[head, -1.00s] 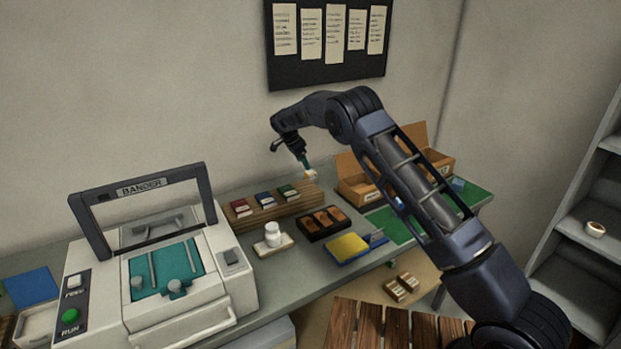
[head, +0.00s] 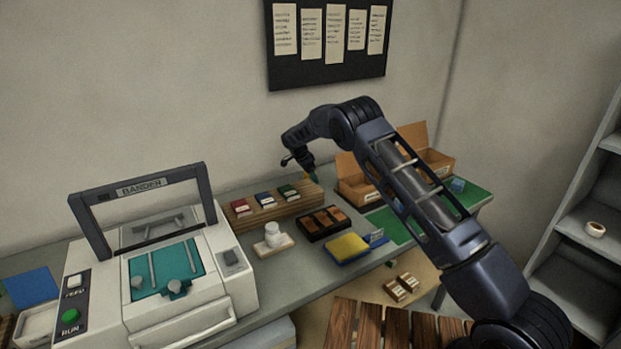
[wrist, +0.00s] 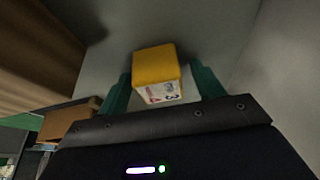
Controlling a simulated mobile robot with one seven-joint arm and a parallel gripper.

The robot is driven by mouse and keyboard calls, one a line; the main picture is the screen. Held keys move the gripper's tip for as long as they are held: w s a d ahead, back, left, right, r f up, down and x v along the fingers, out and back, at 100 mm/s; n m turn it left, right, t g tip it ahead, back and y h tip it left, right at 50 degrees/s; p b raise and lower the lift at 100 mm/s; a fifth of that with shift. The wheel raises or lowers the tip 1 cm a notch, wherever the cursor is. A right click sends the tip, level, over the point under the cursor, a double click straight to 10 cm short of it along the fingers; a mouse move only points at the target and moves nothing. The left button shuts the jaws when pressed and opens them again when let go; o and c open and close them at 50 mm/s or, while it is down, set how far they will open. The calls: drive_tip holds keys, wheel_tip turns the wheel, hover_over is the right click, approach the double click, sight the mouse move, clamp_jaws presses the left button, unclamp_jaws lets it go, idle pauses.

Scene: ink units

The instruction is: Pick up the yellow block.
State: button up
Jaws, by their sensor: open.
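The yellow block (wrist: 156,68) shows in the wrist view, with a white printed face toward the camera. It lies between the two teal fingers of my gripper (wrist: 161,76), with a visible gap on each side. My gripper is open. In the head view my gripper (head: 311,176) is low at the far right end of the wooden rack, by the back wall. There it hides most of the block.
The wooden rack (head: 262,214) with red, blue and green pieces is just left of my gripper. An open cardboard box (head: 358,187) stands to the right. A black tray (head: 313,235) and a yellow-topped pad (head: 347,247) lie in front.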

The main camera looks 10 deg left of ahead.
drive_tip(key=c, duration=1.1)
drive_tip(key=shift+o, duration=0.2)
drive_tip(key=shift+r, duration=0.15)
